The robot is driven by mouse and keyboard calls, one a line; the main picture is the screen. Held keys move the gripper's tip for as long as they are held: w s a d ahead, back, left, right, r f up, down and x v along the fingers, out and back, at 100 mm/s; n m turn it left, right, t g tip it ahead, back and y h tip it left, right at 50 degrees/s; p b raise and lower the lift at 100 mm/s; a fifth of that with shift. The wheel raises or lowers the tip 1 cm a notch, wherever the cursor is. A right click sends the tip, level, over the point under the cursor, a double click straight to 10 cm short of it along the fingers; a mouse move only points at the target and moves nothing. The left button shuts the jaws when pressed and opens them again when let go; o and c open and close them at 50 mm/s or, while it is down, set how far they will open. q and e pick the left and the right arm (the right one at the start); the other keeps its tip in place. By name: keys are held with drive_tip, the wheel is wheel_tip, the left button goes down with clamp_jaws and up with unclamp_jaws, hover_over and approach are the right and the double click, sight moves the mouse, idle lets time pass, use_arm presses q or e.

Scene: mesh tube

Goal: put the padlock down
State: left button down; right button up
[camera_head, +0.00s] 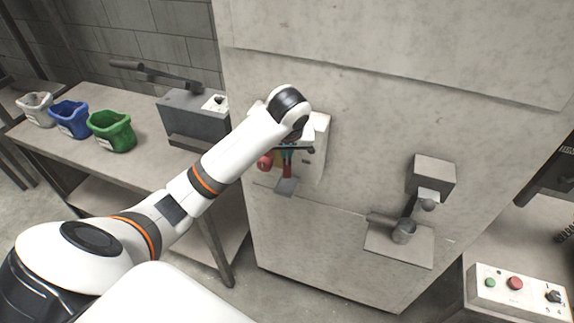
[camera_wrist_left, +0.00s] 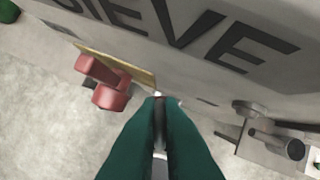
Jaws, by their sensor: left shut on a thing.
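My left gripper (camera_head: 289,160) is in front of the cabinet's upper left part, pointing down. In the left wrist view its green fingers (camera_wrist_left: 159,100) are closed together on something. The padlock cannot be made out clearly. A small red piece (camera_head: 287,171) shows just under the fingers in the head view and may be it. In the left wrist view the fingers cover most of what they hold, with a small pale bit at their tips. My right gripper is not in view.
Left, a bench (camera_head: 75,150) holds coloured bags and a grey block (camera_head: 192,118).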

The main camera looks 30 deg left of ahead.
sight(287, 165)
use_arm(q)
wheel_tip(287, 165, down, 4)
drive_tip(key=shift+s+r+p, duration=0.1)
drive_tip(key=shift+p, duration=0.4)
drive_tip(key=shift+f, duration=0.5)
drive_tip(key=c, duration=1.6)
unclamp_jaws()
